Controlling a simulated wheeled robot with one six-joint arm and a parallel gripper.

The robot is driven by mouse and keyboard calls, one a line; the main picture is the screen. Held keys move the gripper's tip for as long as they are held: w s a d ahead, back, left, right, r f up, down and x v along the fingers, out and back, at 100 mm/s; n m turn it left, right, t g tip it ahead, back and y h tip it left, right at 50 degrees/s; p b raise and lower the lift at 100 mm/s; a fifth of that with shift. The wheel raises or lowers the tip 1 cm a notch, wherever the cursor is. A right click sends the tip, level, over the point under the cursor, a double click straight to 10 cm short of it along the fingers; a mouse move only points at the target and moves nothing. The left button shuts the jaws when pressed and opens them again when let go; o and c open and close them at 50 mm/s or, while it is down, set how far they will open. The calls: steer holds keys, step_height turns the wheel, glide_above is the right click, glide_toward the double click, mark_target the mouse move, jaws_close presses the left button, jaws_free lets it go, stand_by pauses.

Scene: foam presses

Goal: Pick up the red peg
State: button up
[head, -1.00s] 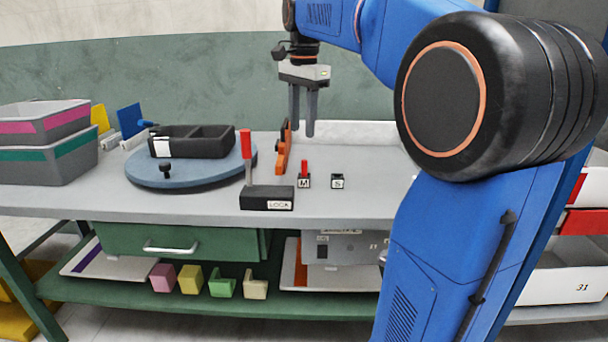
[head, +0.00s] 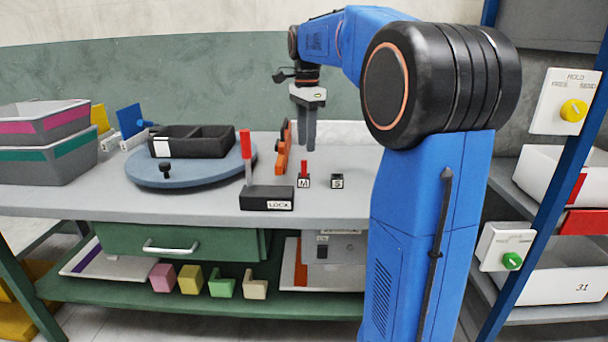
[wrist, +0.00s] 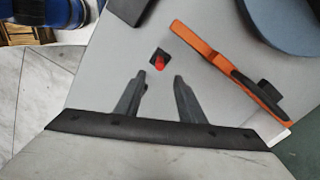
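The red peg (head: 304,167) stands upright in a small black block marked M (head: 304,182) on the grey bench. In the wrist view the red peg (wrist: 160,63) and its black block show just beyond the fingertips, roughly centred between them. My gripper (head: 307,149) points down behind and above the peg in the head view. Its fingers are apart with nothing between them, as the wrist view of the gripper (wrist: 158,77) shows.
A black block marked S (head: 337,182) stands right of the peg. A black LOCK box (head: 267,198) with an upright red-handled lever (head: 246,146) is at front left. An orange piece (head: 283,150) stands behind. A blue turntable (head: 190,180) carries a black tray (head: 210,142).

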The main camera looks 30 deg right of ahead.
mark_target(304, 165)
steer(key=shift+f, duration=1.6)
steer(key=shift+a+f, duration=0.2)
steer(key=shift+f, duration=1.1)
steer(key=shift+a+f, duration=0.2)
steer(key=shift+f, duration=1.05)
steer(key=shift+c, duration=0.4)
jaws_close()
